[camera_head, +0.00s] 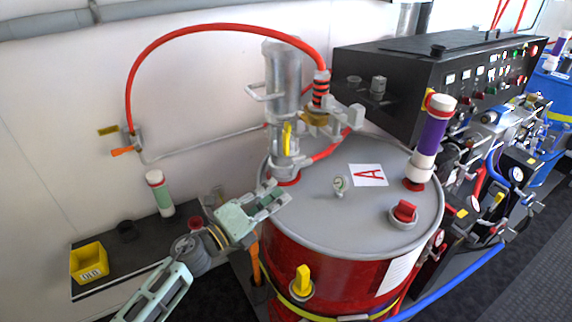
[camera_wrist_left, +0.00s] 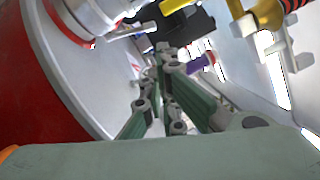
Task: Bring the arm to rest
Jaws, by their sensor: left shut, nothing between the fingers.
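My left gripper (camera_head: 272,202) is at the left rim of the red drum (camera_head: 325,272), near the base of the grey pump. Its fingers are shut with nothing between them. In the left wrist view the closed fingers (camera_wrist_left: 165,90) point along the drum's grey lid (camera_wrist_left: 92,78). I cannot tell whether the gripper touches the drum. My left arm (camera_head: 160,290) comes in from the lower left. My right gripper is not in view.
The grey pump (camera_head: 284,85) stands on the lid with a red hose (camera_head: 200,30) arching to the wall. A purple-and-white cylinder (camera_head: 431,135) and red cap (camera_head: 404,211) are on the lid. A yellow bin (camera_head: 89,262) sits at left. A black control cabinet (camera_head: 400,75) stands behind.

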